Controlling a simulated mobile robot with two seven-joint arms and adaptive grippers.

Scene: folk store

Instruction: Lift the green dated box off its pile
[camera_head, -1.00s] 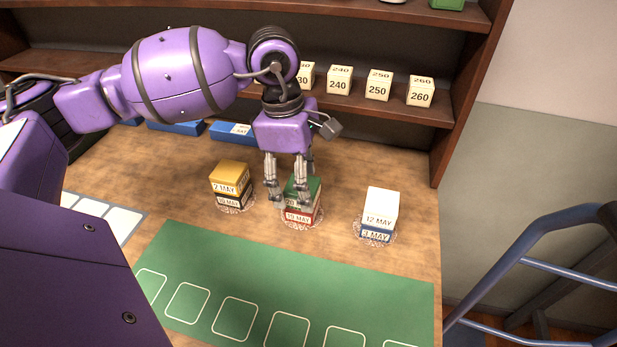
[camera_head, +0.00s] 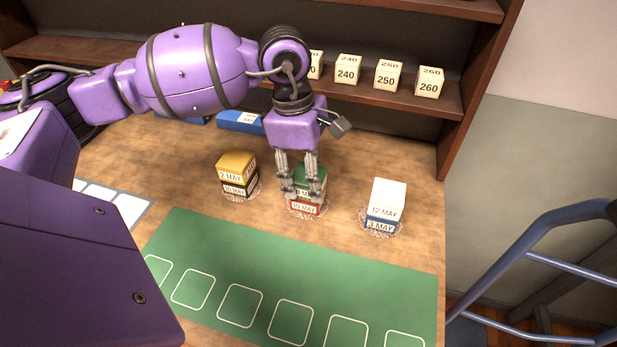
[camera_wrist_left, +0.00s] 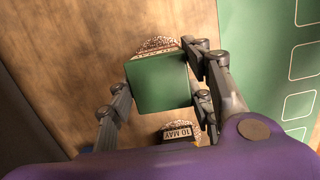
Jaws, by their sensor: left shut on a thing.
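The green dated box (camera_head: 311,174) is on top of a red dated box (camera_head: 306,209), the middle pile of three. It looks as if it still rests on the red box; the fingers partly hide the join and its label. My left gripper (camera_head: 303,190) comes down from above and is shut on the green box, one finger on each side. In the left wrist view the green box's top (camera_wrist_left: 160,83) shows between the fingers, with the red box mostly hidden behind it. My right gripper is not in view.
A yellow box (camera_head: 237,164) on a black box (camera_head: 235,188) stands left. A white box (camera_head: 389,196) on a blue box (camera_head: 380,224) stands right. The green mat (camera_head: 215,251) in front is empty. Numbered cubes (camera_head: 388,75) stand on the shelf behind.

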